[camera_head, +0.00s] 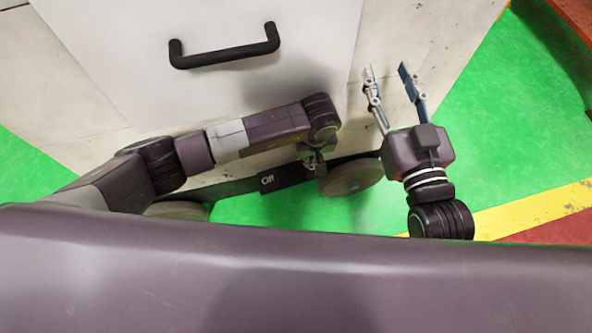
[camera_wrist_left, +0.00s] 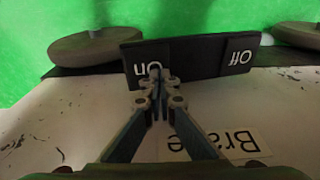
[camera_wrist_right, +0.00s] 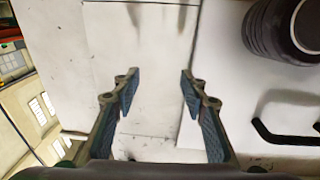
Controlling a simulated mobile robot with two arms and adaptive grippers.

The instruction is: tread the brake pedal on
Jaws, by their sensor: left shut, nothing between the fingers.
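The brake pedal (camera_head: 281,178) is a black plate low at the foot of the white panel, over green floor. Its "Off" side shows in the head view; my left gripper covers part of the other side. In the left wrist view the pedal (camera_wrist_left: 205,61) carries upside-down "On" and "Off" labels. My left gripper (camera_wrist_left: 156,74) is shut and empty, with its tips in front of the "On" side; I cannot tell whether they touch it. It points down in the head view (camera_head: 314,163). My right gripper (camera_head: 386,72) is open and empty, away from the pedal; it also shows in the right wrist view (camera_wrist_right: 156,78).
Round grey discs (camera_head: 351,177) flank the pedal. A partly hidden "Brake" label (camera_wrist_left: 238,142) is on the white surface beside it. A black handle (camera_head: 224,54) sits on the white panel (camera_head: 120,60). Open green floor (camera_head: 520,130) lies to the right, with a yellow line (camera_head: 530,208).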

